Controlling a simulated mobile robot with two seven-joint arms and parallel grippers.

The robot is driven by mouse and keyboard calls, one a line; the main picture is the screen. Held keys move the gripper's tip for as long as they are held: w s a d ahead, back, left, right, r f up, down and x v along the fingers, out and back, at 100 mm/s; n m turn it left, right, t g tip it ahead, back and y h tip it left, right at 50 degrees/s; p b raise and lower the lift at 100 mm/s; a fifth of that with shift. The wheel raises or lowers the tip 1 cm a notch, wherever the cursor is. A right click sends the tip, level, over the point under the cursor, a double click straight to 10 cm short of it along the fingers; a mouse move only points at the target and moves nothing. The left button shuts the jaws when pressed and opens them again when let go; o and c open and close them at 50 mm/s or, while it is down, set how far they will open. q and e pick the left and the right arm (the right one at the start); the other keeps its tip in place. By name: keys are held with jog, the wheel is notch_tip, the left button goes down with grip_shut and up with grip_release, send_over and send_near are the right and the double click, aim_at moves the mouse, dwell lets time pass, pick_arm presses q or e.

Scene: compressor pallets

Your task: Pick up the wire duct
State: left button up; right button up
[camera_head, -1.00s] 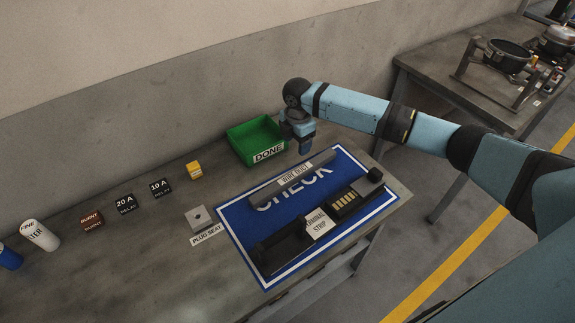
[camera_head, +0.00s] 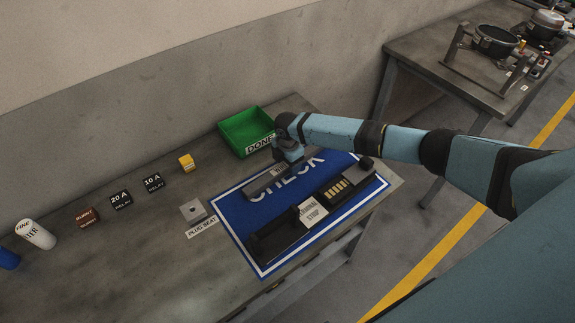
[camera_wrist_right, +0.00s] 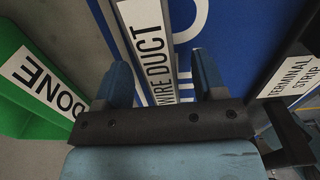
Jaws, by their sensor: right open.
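The wire duct (camera_head: 264,183) is a long grey bar with a white label, lying on the blue CHECK mat (camera_head: 232,213). My right gripper (camera_head: 293,163) is over the duct and hides part of it in the head view. In the right wrist view the right gripper (camera_wrist_right: 163,75) is open, with one finger on each side of the labelled duct (camera_wrist_right: 152,45). I cannot tell whether the fingers touch it. My left gripper is not in view.
A green DONE bin (camera_head: 242,134) stands just behind the mat. The black terminal strip assembly (camera_head: 283,236) lies along the mat's front. A plug seat (camera_head: 193,211), a yellow block (camera_head: 186,162) and relays (camera_head: 153,182) sit to the left. The wall is behind.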

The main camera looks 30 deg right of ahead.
jog(key=shift+f, duration=0.55)
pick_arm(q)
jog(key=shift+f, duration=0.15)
pick_arm(e)
jog(key=c, duration=1.1)
jog(key=shift+r, duration=0.15)
